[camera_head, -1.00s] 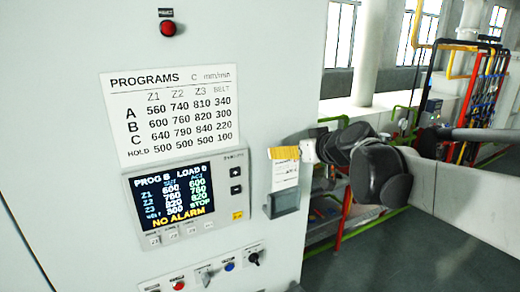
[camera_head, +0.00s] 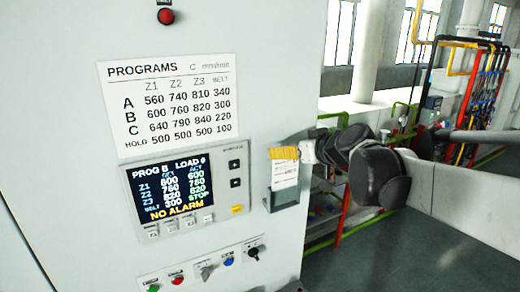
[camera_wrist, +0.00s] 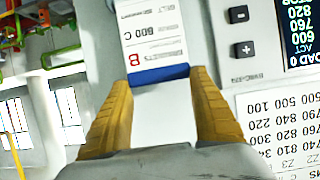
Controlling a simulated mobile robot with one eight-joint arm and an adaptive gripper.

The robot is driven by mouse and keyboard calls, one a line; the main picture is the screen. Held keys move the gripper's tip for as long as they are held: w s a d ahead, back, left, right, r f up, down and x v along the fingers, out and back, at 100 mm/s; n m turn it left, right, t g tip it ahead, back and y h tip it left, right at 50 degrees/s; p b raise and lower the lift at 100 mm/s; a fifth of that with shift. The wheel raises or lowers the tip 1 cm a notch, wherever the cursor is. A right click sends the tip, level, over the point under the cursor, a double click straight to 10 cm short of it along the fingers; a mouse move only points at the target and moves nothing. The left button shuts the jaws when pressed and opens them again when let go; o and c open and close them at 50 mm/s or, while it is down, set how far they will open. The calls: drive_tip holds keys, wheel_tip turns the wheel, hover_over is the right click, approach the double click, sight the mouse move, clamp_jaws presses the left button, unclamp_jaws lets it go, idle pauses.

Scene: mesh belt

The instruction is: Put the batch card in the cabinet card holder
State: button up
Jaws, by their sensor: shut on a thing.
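The batch card (camera_head: 284,174) is white with print and hangs upright below my gripper (camera_head: 284,153). In the wrist view the card (camera_wrist: 153,38) shows a blue band close to the yellow fingertips and a red "B". My gripper (camera_wrist: 165,90) is shut on it at the blue-band end. The cabinet card holder (camera_head: 284,199) is a dark grey pocket on the cabinet's right part. The card's lower end meets the holder's mouth in the head view; how deep it sits inside is hidden. The wrist view cuts off the card's far end.
The control panel (camera_head: 187,193) with its lit screen is left of the holder, with a program sheet (camera_head: 168,105) above. Knobs and buttons (camera_head: 205,271) lie below. Beyond the cabinet's right edge are colored pipes (camera_head: 485,95) and open floor (camera_head: 400,255).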

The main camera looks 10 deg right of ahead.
drive_tip(key=shift+f+b, duration=1.25)
drive_tip(key=shift+f, duration=0.55)
clamp_jaws()
drive_tip(key=shift+f, duration=0.25)
drive_tip(key=shift+c, duration=2)
unclamp_jaws()
drive_tip(key=shift+r, duration=0.1)
approach(287, 163)
drive_tip(key=v, duration=0.3)
drive_tip(key=shift+s+a+r, duration=0.1)
drive_tip(key=shift+s+r, duration=0.05)
drive_tip(key=shift+r, duration=0.1)
drive_tip(key=shift+f, duration=0.1)
